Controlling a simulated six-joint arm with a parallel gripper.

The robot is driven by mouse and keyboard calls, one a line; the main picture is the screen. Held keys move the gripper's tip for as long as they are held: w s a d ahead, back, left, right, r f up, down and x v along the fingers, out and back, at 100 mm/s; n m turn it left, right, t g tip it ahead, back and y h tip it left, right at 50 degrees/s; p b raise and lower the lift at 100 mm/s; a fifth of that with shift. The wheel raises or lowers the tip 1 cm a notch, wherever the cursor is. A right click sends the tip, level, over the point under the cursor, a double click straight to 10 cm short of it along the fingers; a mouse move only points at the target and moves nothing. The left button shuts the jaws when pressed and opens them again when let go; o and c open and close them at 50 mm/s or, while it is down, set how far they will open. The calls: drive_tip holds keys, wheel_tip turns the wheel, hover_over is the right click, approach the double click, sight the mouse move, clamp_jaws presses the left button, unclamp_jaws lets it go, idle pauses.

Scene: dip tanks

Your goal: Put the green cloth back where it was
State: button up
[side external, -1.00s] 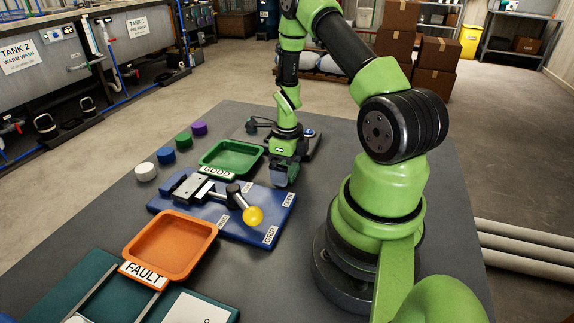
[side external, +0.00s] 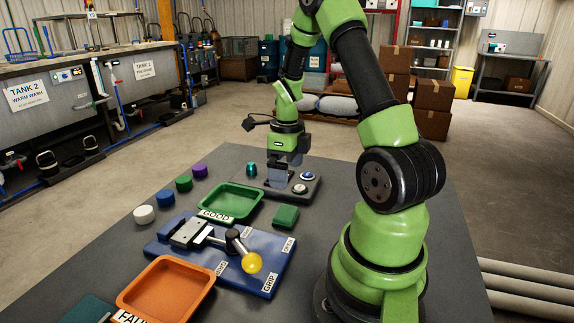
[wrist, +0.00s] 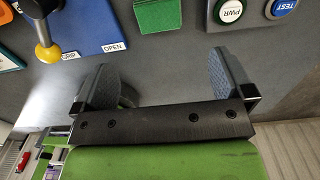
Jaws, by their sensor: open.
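The green cloth (side external: 286,217), a small folded square, lies flat on the grey table just right of the green GOOD tray (side external: 228,202), apart from it. It also shows at the top of the wrist view (wrist: 158,15), cut by the frame edge. My gripper (side external: 283,178) hangs above the grey button panel, behind the cloth in the side view. In the wrist view my gripper (wrist: 166,76) has its two fingers wide apart, with only bare table between them. It holds nothing and is clear of the cloth.
A blue board (side external: 220,250) with a yellow-knobbed clamp stands in front of the tray. The orange FAULT tray (side external: 166,289) is nearer. Several coloured caps line the left edge. The panel has a PWR button (wrist: 229,11) and a TEST button (wrist: 283,5).

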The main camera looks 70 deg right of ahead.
drive_tip(key=w+a+r+n+t, duration=0.1)
drive_tip(key=a+r+n+t, duration=0.3)
drive_tip(key=a+r+n, duration=0.95)
drive_tip(key=s+a+r+n+t+y, duration=0.1)
drive_tip(key=s+a+r+n, duration=0.2)
drive_tip(key=n, duration=0.6)
drive_tip(key=s+a+r+n+t, duration=0.2)
drive_tip(key=a+n, duration=0.4)
drive_tip(key=n, duration=0.3)
drive_tip(key=s+r, duration=0.1)
drive_tip(key=s, duration=0.1)
drive_tip(key=shift+s+y, duration=0.35)
drive_tip(key=shift+y, duration=0.05)
drive_tip(key=shift+n, duration=0.25)
drive_tip(key=shift+c, duration=0.5)
